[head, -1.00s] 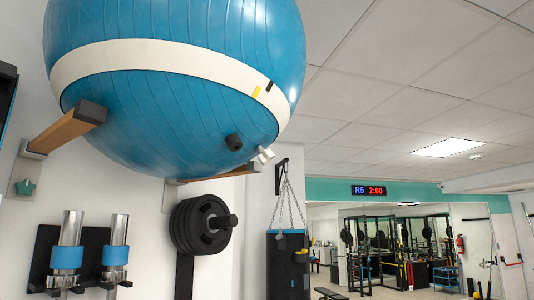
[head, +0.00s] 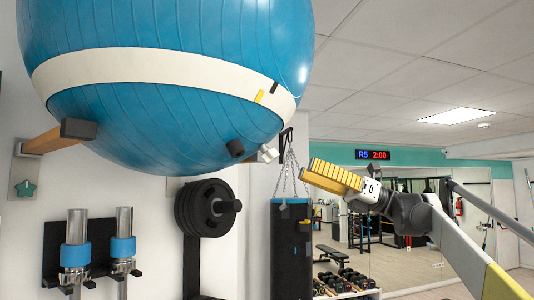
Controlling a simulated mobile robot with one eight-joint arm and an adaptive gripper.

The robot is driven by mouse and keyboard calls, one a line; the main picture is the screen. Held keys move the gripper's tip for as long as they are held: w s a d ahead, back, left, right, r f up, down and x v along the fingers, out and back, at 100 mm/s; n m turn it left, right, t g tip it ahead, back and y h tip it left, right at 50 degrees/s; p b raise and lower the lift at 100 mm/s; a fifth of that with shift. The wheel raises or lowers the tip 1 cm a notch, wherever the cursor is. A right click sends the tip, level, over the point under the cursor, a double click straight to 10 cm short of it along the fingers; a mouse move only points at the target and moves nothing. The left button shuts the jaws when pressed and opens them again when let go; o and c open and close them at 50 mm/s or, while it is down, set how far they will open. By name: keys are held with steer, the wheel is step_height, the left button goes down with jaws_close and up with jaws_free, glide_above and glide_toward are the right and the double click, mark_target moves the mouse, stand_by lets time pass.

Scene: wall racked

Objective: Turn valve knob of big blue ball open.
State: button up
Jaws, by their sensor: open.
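The big blue ball (head: 150,115) rests high on a wall rack and has a white band with a yellow and a black mark. My gripper (head: 312,173), with yellow ridged fingers, is to the right of both, apart from the ball. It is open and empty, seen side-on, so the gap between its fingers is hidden.
A wooden rack arm (head: 48,143) with a dark end supports the ball at left. Below are black weight plates (head: 206,208), upright bars with blue collars (head: 76,250) and a hanging black bag (head: 291,245). Open air lies between gripper and ball.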

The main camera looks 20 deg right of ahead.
mark_target(276, 158)
steer(key=p+x, duration=0.2)
steer(key=x, duration=0.8)
steer(key=shift+w+a, duration=0.1)
steer(key=shift+a, duration=0.15)
steer(key=c, duration=1.2)
